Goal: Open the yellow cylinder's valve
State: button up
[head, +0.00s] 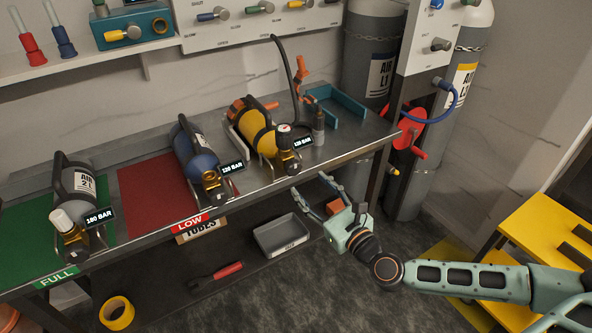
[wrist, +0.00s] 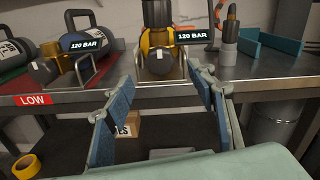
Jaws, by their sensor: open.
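The yellow cylinder (head: 254,128) lies in a wire cradle on the metal bench, its brass valve (head: 286,158) and pale-topped gauge or knob toward the front edge. A tag by it reads 120 BAR. In the wrist view, the valve end (wrist: 158,60) faces me beyond the fingers, at the top centre, with the tag partly covering the brass. My gripper (head: 312,198) is open and empty in front of the bench edge, below and to the right of the valve, apart from it. In the wrist view its fingers (wrist: 163,118) are spread wide.
A blue cylinder (head: 196,152) and a grey cylinder (head: 82,185) lie farther left on the bench. An orange-handled tool (head: 301,75) and a teal tray (head: 338,106) are right of the yellow cylinder. A grey bin (head: 281,236) sits on the lower shelf.

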aim_at(295, 170)
jog(key=x, duration=0.7)
jog(key=shift+w+a, duration=0.25)
jog(key=shift+w, duration=0.1)
jog(key=c, duration=1.2)
jog(key=shift+o, duration=0.2)
